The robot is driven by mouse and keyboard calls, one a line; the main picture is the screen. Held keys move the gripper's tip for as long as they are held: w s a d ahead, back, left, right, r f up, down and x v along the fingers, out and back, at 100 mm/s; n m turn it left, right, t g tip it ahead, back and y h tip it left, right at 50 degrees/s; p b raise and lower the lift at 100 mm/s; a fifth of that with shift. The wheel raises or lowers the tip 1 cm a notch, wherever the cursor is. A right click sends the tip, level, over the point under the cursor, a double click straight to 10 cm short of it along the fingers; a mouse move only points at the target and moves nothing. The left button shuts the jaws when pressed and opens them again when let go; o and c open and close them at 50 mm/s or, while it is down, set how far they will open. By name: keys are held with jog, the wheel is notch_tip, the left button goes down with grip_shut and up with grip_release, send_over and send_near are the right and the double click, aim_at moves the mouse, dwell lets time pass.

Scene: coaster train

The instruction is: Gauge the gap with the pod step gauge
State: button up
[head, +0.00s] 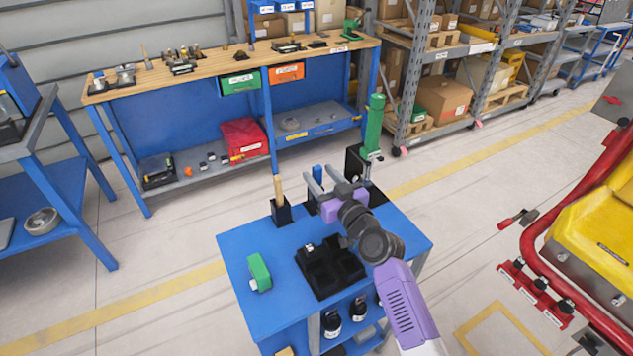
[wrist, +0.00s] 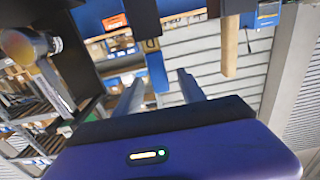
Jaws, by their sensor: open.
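I cannot tell for certain which tool is the pod step gauge. A blue upright handle (head: 317,172) stands in a black holder on the blue cart (head: 236,262). In the wrist view the blue handle (wrist: 157,72) shows beyond and between my fingertips. My gripper (head: 317,177) is open and empty, above the back of the cart; its two fingers also show in the wrist view (wrist: 158,86). Whether the fingers are level with the handle is unclear. The gap is on no part I can make out; a yellow and red coaster car (head: 600,225) stands at right.
A wooden-handled tool (head: 279,190) stands left of the blue handle, and a tall green tool (head: 374,125) to its right. A black compartment tray (head: 325,272) and a green block (head: 260,272) lie on the cart. A workbench (head: 210,68) stands behind. Floor between is clear.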

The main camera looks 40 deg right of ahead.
grip_shut()
jog(key=shift+r, duration=0.1)
dwell(0.3)
notch_tip(320, 180, up, 20)
jog(key=p, duration=0.2)
dwell(0.4)
